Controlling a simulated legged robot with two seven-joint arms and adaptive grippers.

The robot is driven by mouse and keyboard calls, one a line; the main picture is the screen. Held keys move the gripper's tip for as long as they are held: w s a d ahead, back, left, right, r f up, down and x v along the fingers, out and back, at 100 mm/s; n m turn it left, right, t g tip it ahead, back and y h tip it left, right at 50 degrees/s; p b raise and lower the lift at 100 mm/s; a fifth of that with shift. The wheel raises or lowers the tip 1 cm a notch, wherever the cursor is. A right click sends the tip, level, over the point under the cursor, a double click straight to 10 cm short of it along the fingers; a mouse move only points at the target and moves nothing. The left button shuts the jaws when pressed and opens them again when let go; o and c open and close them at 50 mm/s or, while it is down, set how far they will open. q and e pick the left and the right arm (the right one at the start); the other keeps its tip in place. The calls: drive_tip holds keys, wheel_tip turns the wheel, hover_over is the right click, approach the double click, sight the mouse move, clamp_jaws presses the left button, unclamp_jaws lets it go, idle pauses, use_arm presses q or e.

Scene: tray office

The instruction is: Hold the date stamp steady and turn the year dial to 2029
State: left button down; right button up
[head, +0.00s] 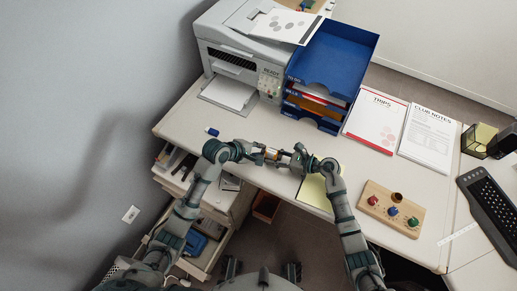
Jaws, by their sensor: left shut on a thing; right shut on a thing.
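The date stamp (271,154) is small in the head view, held between my two grippers above the desk's front edge. Its yellowish and dark middle shows; the rest is covered by the fingers. My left gripper (260,154) is shut on the stamp from the left. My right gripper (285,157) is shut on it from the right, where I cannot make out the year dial. The digits on the dial are too small to read.
Blue stacked trays (333,58) and a white printer (258,48) stand behind. Papers titled Trips (375,121) and Club Notes (428,138) lie to the right. A wooden board with coloured knobs (392,209), a yellow pad (316,190) and a keyboard (491,206) are also on the desk. A small blue item (212,131) lies left.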

use_arm(q)
drive_tip(key=shift+s+f+t, duration=0.1)
drive_tip(key=shift+t, duration=0.2)
drive_tip(key=c, duration=1)
unclamp_jaws()
drive_tip(key=shift+o, duration=0.2)
drive_tip(key=shift+a, duration=0.1)
drive_tip(key=v, duration=1.1)
drive_tip(key=shift+s+a, duration=0.25)
drive_tip(key=shift+a, duration=0.05)
